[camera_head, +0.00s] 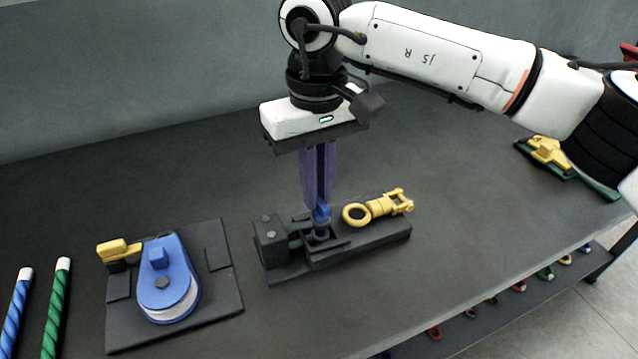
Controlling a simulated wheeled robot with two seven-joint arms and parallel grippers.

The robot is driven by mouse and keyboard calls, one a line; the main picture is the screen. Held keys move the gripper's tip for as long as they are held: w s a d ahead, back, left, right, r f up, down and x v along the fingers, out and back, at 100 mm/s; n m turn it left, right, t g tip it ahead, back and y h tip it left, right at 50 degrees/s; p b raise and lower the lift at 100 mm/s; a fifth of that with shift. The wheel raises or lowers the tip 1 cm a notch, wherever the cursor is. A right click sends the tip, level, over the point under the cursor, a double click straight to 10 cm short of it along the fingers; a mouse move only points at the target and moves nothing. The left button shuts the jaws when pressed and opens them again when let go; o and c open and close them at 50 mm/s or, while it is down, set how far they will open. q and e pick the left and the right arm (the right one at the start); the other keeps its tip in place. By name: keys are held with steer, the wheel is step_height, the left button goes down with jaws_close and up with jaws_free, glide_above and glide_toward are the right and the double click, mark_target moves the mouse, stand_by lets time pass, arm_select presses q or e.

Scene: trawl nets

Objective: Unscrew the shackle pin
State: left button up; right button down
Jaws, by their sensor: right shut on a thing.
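My right gripper (318,207) points straight down from above in the head view. My left gripper is not in view.
A yellow swivel (383,206) with a ring lies at the holder's right end. A blue pulley block (166,275) sits on a black plate at left, beside green (56,310) and blue (17,312) ropes. A yellow tool (548,150) lies far right. The table behind the holder is clear.

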steer(key=n, duration=0.4)
steer(key=shift+s+a+f+n, duration=0.2)
steer(key=shift+s+f+n, duration=0.15)
steer(key=shift+n, duration=0.05)
stand_by(0.4)
steer(key=c, duration=1.9)
jaws_free()
steer(key=shift+o, duration=0.2)
steer(key=shift+w+r, duration=0.1)
steer(key=shift+w, duration=0.05)
step_height(320, 180, up, 10)
steer(key=shift+r, duration=0.15)
